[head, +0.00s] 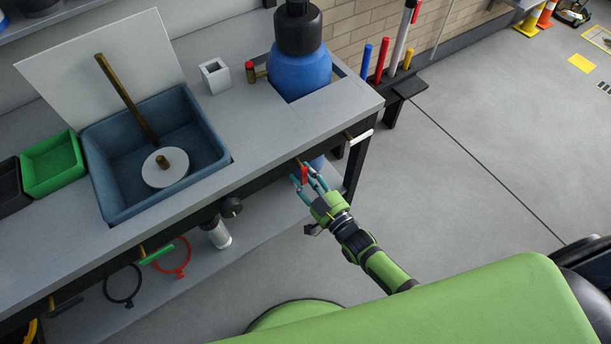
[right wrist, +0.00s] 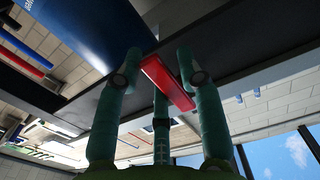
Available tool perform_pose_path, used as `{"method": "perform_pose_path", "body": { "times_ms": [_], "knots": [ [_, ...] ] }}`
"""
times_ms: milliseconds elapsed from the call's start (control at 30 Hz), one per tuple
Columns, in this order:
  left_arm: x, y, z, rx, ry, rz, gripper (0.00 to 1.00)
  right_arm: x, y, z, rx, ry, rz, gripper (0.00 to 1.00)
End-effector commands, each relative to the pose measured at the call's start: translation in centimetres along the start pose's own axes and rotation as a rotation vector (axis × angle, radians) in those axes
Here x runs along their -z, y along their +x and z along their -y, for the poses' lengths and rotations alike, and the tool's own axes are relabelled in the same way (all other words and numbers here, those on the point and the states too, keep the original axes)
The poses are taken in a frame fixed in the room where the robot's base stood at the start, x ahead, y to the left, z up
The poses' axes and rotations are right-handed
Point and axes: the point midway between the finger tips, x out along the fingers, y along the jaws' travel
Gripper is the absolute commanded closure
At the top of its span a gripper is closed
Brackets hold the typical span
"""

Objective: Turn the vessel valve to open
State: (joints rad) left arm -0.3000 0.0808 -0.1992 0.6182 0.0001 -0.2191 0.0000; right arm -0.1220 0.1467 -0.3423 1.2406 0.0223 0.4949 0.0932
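The blue vessel (head: 300,72) with a black cap stands in a cutout at the right end of the bench; its blue side also shows in the right wrist view (right wrist: 92,28). A red valve handle (head: 305,175) sits below the bench's front edge, under the vessel. My right gripper (head: 308,172) is at this handle. In the right wrist view the red handle (right wrist: 167,82) lies between the spread fingers (right wrist: 158,65), with gaps visible beside it. Whether any finger touches it is unclear. My left gripper is out of view.
A blue basin (head: 107,203), a green tray (head: 52,165) and a white holder (head: 214,76) are on the bench. A white handle (head: 361,137) and a green handle (head: 157,254) stick out at its front edge.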

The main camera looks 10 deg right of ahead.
Motion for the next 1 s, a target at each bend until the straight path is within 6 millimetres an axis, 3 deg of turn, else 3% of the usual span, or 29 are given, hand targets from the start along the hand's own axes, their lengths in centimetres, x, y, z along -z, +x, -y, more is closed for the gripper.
{"method": "perform_pose_path", "body": {
  "times_ms": [167, 600, 800, 1000],
  "knots": [
    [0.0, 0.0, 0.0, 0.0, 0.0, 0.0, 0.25, -0.2, -1.9, 0.0, 0.0, -0.001, 0.004, 0.62],
    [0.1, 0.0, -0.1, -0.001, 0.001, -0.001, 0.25, -0.1, -10.4, 0.0, 0.0, 0.0, 0.002, 0.62],
    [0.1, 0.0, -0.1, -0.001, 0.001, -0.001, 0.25, 0.0, -11.9, 0.0, 0.0, 0.0, 0.0, 0.62],
    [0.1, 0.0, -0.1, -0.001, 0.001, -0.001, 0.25, 0.0, -12.0, 0.0, 0.0, 0.0, -0.001, 0.62]
  ]
}}
